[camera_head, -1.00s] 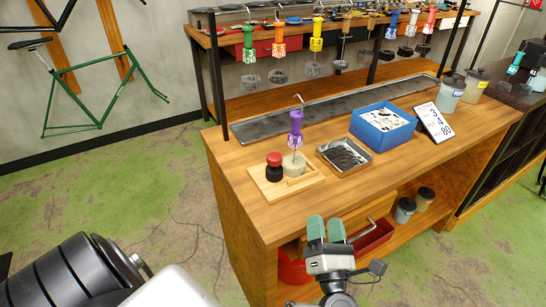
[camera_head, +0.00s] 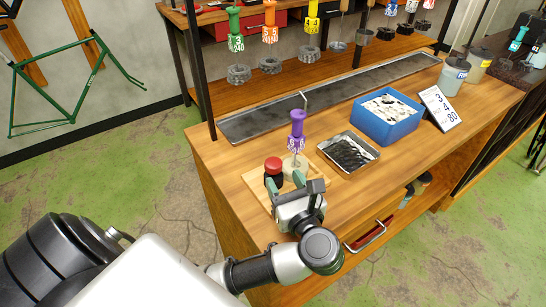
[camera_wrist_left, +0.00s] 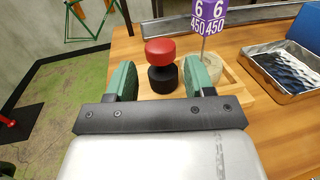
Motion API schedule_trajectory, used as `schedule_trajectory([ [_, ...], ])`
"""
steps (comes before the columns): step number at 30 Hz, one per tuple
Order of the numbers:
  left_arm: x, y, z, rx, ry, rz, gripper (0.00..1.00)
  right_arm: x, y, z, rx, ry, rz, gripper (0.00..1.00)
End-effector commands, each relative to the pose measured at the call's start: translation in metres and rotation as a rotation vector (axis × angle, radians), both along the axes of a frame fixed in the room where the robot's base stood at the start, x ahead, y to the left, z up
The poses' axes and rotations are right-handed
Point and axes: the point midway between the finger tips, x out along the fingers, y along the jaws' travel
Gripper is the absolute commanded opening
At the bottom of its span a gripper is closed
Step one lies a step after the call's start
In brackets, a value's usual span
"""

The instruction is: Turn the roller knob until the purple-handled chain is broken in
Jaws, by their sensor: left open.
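The roller knob (camera_head: 273,166), red on top and black below, stands upright at the left of a small wooden board (camera_head: 257,186). In the left wrist view the knob (camera_wrist_left: 161,50) shows ahead, between the two green fingers. The purple handle (camera_head: 297,122), on an upright rod, stands just right of the knob; a pale round coil (camera_head: 295,163) sits at its foot. In the left wrist view the purple tag (camera_wrist_left: 209,18) reads 6 and 450. My left gripper (camera_head: 285,181) is open and empty at the front of the board; I see no clear contact with the knob. My right gripper is not in view.
A metal tray of dark pieces (camera_head: 370,146) and a blue bin (camera_head: 415,125) stand right of the board. A sign (camera_head: 439,106) and jars (camera_head: 452,76) are farther right. Colored-handled chains hang from a rack behind. An open drawer (camera_head: 357,238) is below the bench top.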

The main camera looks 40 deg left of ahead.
Motion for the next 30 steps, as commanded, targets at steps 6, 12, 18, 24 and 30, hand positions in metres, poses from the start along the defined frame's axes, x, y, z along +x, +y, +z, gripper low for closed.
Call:
schedule_trajectory([
  [6,0.023,0.035,0.004,0.006,-0.002,0.002,0.53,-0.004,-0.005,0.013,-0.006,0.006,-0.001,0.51],
  [12,0.034,0.050,0.002,0.002,0.000,0.000,0.53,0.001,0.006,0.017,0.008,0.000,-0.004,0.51],
  [18,0.036,0.054,0.000,0.001,-0.001,0.000,0.53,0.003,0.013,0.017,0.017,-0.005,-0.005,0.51],
  [24,0.036,0.053,0.000,0.001,-0.001,0.000,0.44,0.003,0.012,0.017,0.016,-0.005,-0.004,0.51],
  [30,0.036,0.053,0.000,0.000,0.000,0.000,0.20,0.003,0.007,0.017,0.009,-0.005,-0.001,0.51],
])
